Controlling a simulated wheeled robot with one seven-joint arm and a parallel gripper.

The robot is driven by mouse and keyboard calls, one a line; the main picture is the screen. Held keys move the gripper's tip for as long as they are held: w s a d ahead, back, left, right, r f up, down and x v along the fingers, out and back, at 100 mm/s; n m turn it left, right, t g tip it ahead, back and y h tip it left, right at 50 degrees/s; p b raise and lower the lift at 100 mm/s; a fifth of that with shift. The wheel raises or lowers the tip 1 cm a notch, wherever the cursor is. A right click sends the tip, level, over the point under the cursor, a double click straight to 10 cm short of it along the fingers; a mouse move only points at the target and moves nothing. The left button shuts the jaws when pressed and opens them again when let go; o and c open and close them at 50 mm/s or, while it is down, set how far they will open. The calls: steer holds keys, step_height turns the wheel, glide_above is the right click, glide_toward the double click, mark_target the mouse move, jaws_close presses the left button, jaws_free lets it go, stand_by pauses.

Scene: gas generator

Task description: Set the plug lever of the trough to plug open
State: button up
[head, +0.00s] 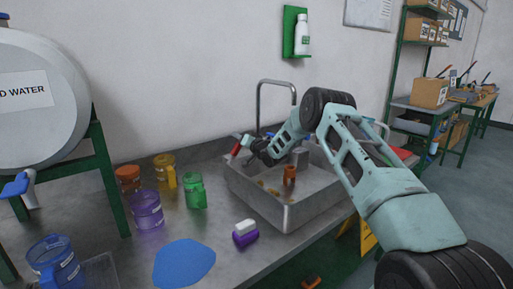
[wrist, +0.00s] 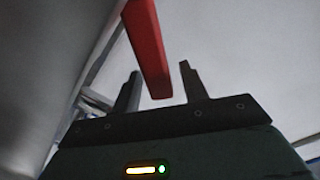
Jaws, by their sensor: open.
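The trough (head: 253,203) is a grey metal basin set on the workbench. A red lever (head: 236,149) shows at its far left corner, by the end of my arm; I take it to be the plug lever. In the wrist view the red lever (wrist: 147,45) comes down from the top, its lower end between my two dark fingers. My gripper (wrist: 160,80) is open, with a gap visible on each side of the lever. In the head view my gripper (head: 246,146) is small and partly hidden by my wrist. Contact with the lever cannot be told.
A curved faucet (head: 276,83) rises behind the trough. An orange-brown object (head: 289,174) is in the trough. A green mug (head: 195,191), yellow mug (head: 165,170) and purple mug (head: 147,209) stand left of it. A white-and-purple block (head: 245,236) and blue mat (head: 184,264) lie in front.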

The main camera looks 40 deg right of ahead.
steer(key=s+b, duration=0.2)
steer(key=s, duration=1.4)
steer(key=shift+d, duration=0.25)
